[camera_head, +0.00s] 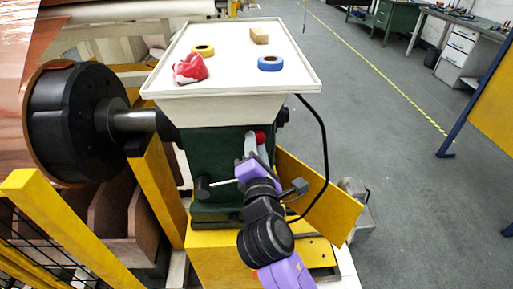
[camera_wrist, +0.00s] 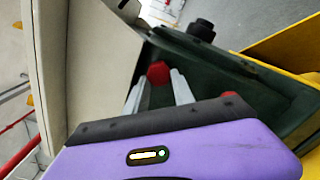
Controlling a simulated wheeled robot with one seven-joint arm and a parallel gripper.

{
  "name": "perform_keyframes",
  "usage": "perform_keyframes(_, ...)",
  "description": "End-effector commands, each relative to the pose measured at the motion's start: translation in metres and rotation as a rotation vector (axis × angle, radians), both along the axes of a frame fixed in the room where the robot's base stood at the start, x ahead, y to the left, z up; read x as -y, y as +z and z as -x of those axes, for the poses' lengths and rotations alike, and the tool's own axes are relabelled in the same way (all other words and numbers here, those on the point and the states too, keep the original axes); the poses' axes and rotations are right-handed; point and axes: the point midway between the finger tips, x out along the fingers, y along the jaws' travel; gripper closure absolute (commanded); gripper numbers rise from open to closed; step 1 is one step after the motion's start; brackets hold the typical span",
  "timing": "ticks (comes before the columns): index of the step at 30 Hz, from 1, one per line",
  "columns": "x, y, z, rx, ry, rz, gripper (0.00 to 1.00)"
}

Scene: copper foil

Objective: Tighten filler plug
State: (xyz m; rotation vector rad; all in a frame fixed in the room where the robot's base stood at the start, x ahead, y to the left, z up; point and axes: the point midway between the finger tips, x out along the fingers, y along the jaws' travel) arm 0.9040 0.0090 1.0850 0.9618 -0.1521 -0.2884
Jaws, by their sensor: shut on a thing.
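The red filler plug (camera_head: 260,136) sits on the upper front of the dark green gear housing (camera_head: 212,160), under the white tray top. In the wrist view the red plug (camera_wrist: 159,74) lies between the two grey fingertips of my gripper (camera_wrist: 158,83). My gripper (camera_head: 261,143) is shut on the plug, which is still at the housing wall. The plug's seat and thread are hidden. A second small red part (camera_wrist: 230,96) shows past the dark edge of my purple wrist, mostly covered.
The white tray (camera_head: 290,85) overhangs the housing and holds a red cloth (camera_head: 190,69), yellow tape (camera_head: 203,50), blue tape (camera_head: 271,63) and a wooden block (camera_head: 259,35). A yellow plate (camera_head: 318,202) and a black cable (camera_head: 325,150) lie right of my arm. Open floor lies farther right.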

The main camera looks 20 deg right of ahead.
Motion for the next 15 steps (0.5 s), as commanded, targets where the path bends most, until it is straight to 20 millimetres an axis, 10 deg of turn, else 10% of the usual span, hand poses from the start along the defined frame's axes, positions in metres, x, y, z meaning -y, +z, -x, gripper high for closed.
perform_keyframes(15, -0.0002, 0.0008, -0.0003, 0.152, -0.002, -0.468, 1.0)
